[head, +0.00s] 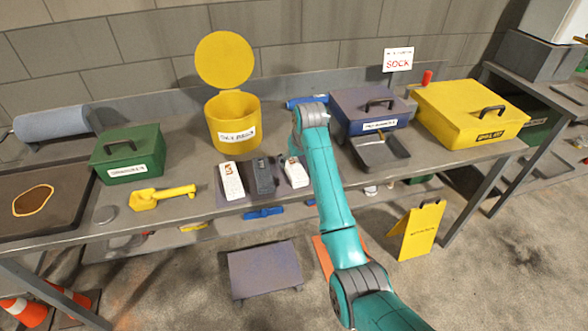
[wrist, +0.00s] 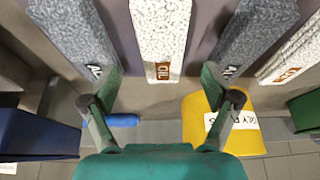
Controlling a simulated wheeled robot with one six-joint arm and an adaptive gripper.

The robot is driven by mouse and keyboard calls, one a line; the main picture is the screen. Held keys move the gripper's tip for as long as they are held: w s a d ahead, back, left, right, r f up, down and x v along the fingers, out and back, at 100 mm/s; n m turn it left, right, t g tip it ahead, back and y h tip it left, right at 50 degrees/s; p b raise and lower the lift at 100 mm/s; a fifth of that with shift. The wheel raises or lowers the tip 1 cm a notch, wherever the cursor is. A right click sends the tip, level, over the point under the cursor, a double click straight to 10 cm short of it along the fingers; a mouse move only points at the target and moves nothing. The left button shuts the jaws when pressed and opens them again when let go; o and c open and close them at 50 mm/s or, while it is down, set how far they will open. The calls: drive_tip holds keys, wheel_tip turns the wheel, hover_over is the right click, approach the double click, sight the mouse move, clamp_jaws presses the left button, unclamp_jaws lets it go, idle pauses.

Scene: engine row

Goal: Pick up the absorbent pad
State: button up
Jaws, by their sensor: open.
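Several upright block-shaped absorbent pads stand in a row on the bench. A white speckled pad labelled OIL (wrist: 162,35) is in the middle of the wrist view and shows in the head view (head: 296,174). Grey speckled pads stand on its left (wrist: 78,38) and right (wrist: 250,42); the right one also shows in the head view (head: 264,178). Another white pad (wrist: 297,52) is at the far right, and at the row's left in the head view (head: 231,181). My gripper (wrist: 159,78) is open and empty, its fingers either side of the middle white pad's labelled end. My arm hides part of the row.
A yellow lidded bin (head: 233,124) and a blue toolbox (head: 370,110) stand behind the row. A green box (head: 127,153) and yellow tool (head: 162,196) are left. An open black tray (head: 381,152) and a yellow case (head: 470,113) are right. Grey pads stand close beside my fingers.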

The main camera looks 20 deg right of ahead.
sight(294, 166)
drive_tip(key=x, duration=0.5)
drive_tip(key=shift+a, duration=0.1)
drive_tip(key=c, duration=1.1)
